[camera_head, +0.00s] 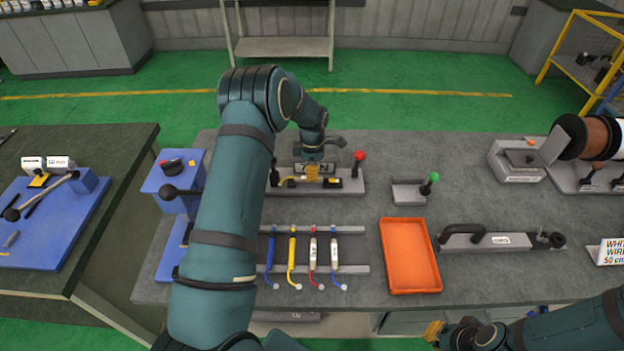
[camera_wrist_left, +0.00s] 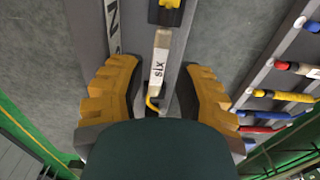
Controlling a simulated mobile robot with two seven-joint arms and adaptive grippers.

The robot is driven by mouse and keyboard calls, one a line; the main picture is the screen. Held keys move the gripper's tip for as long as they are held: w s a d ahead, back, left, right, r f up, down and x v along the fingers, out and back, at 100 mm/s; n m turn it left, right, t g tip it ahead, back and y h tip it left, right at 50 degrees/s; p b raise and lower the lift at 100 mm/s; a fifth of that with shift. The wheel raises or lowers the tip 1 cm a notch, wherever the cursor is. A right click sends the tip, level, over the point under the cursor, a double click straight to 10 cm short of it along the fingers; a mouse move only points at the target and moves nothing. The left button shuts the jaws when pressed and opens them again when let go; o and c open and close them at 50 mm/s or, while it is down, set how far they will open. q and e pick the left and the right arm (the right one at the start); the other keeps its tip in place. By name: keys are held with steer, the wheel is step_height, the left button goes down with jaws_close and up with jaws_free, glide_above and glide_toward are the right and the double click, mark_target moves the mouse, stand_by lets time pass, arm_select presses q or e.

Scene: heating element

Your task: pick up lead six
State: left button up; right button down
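Lead six (camera_wrist_left: 158,66), with a pale label reading "six", a yellow wire end and a yellow-and-black far end, lies along a grey fixture (camera_head: 353,181) at the back of the bench. My left gripper (camera_head: 312,172) is over this fixture and hides part of the lead in the head view. In the left wrist view its two yellow fingers are spread, one on each side of the labelled part, with gaps between. My right gripper (camera_head: 434,331) shows only partly at the bottom of the head view; its opening is unclear.
Several coloured leads (camera_head: 292,255) lie across a rack in front of the fixture. An orange tray (camera_head: 410,256) is right of the rack. A red-knobbed lever (camera_head: 359,157) rises at the fixture's right end. A green-knobbed holder (camera_head: 410,192) stands further right.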

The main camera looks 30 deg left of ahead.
arm_select(q)
step_height(320, 180, down, 3)
steer(key=shift+f, duration=0.2)
jaws_close()
steer(key=shift+r, duration=0.15)
